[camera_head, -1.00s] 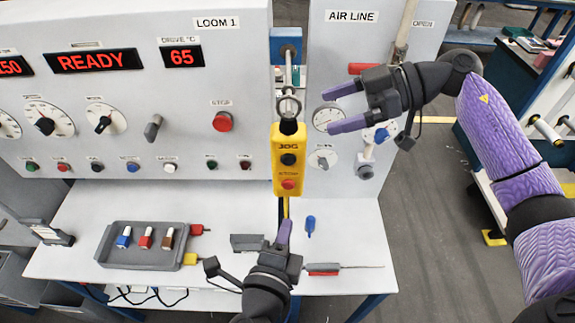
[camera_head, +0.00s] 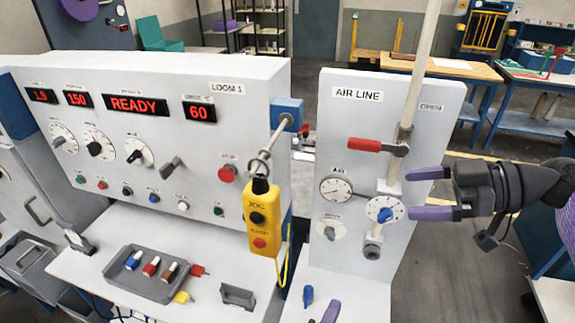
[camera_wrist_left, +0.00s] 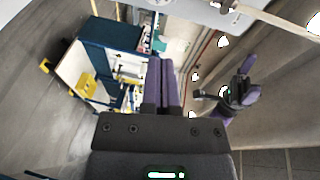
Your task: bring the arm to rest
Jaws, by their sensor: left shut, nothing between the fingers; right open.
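My right gripper (camera_head: 424,192) is open and empty in the head view. Its purple fingers point left at the right edge of the AIR LINE panel (camera_head: 345,115), close to the blue knob (camera_head: 384,214); the depth gap is unclear. It also shows in the left wrist view (camera_wrist_left: 246,88). My left gripper (camera_head: 329,312) shows only as a purple fingertip at the bottom edge of the head view, low over the bench. In the left wrist view its two fingers (camera_wrist_left: 162,84) lie together with nothing between them.
The loom panel (camera_head: 240,90) reads READY and 60. A yellow jog pendant (camera_head: 262,222) hangs from a hook before it. A grey tray (camera_head: 125,278) with small coloured parts sits on the bench (camera_head: 215,305). A red-handled lever (camera_head: 370,145) is on the AIR LINE panel. Floor is open at right.

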